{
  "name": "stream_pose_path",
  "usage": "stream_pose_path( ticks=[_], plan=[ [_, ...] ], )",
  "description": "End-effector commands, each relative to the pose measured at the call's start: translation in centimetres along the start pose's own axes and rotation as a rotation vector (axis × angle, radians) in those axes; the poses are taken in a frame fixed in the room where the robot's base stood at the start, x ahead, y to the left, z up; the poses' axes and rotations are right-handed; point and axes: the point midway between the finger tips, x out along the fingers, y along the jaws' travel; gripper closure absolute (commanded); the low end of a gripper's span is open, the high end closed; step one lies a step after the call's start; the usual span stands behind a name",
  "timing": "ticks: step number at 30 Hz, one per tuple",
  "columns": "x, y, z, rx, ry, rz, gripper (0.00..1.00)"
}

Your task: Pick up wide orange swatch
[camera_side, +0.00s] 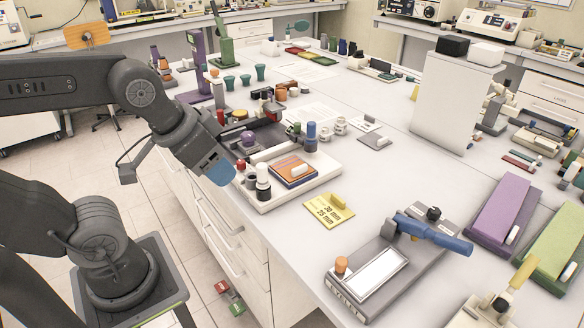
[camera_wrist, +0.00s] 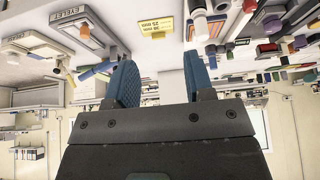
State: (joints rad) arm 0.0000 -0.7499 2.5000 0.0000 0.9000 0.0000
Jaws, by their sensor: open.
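Dark and white bottles (camera_side: 263,182) and blue cylinders (camera_side: 311,134) stand close around the swatch. A yellow plate marked 30 mm and 25 mm (camera_side: 329,211) lies to the right; it also shows in the wrist view (camera_wrist: 155,26). A grey device (camera_side: 375,272) sits nearer.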

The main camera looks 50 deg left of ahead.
Motion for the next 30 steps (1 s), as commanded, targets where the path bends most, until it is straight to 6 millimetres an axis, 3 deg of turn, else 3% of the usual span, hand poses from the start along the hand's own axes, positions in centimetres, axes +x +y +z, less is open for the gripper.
stream_pose_path(
  ticks=[4, 6, 14, 17, 23, 30],
  plan=[
    [0.0, 0.0, 0.0, 0.000, 0.000, 0.000, 0.52],
    [0.0, 0.0, 0.0, 0.000, 0.000, 0.000, 0.58],
    [0.0, 0.0, -0.1, 0.000, -0.001, 0.000, 0.58],
    [0.0, -0.1, -0.9, 0.000, -0.019, -0.003, 0.58],
    [0.6, -1.1, -6.1, 0.001, -0.130, -0.016, 0.58],
    [4.2, -3.5, -13.5, 0.002, -0.301, -0.019, 0.58]
  ],
)
